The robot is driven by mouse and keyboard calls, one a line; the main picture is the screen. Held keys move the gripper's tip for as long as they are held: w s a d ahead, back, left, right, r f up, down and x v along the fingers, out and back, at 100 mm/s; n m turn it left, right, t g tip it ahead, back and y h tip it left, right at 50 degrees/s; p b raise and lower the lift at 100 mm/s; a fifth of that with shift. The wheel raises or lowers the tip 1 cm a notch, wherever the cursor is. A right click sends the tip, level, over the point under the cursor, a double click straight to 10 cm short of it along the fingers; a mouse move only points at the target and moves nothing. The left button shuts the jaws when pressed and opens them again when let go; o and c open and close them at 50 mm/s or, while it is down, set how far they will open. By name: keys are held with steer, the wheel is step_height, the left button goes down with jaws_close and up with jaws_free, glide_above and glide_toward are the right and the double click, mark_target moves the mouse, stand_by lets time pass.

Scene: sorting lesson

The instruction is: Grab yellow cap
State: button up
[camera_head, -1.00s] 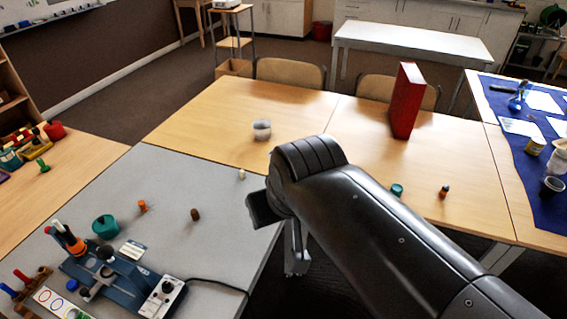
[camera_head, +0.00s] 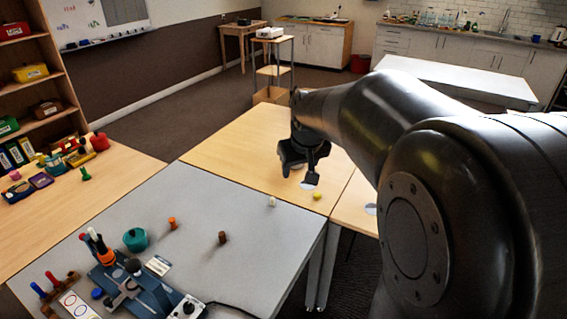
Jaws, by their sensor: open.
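A small yellow cap (camera_head: 318,195) lies on the wooden table (camera_head: 232,141), near its edge with the grey table. My gripper (camera_head: 299,176) points down over the wooden table, just up and left of the cap in the picture. Its jaws are open and nothing shows held in them. The cap is apart from the fingers in the picture; I cannot tell the height between them.
The grey table (camera_head: 235,275) holds a small white piece (camera_head: 272,202), a brown piece (camera_head: 222,237), an orange piece (camera_head: 172,223), a teal bowl (camera_head: 135,240) and a blue device (camera_head: 140,290). My arm hides much of the right side.

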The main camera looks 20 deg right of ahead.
steer(key=w+d+f, duration=0.8)
steer(key=w+f, duration=0.1)
steer(key=w, duration=0.3)
glide_toward(318, 195)
steer(key=shift+w+d+f+y, duration=0.2)
steer(key=shift+f, duration=0.25)
steer(key=shift+w+d+f+y, duration=0.2)
steer(key=shift+w+f, duration=0.05)
steer(key=shift+f, duration=0.15)
steer(key=shift+x, duration=3.2)
steer(key=shift+a, duration=0.1)
steer(key=c, duration=1.1)
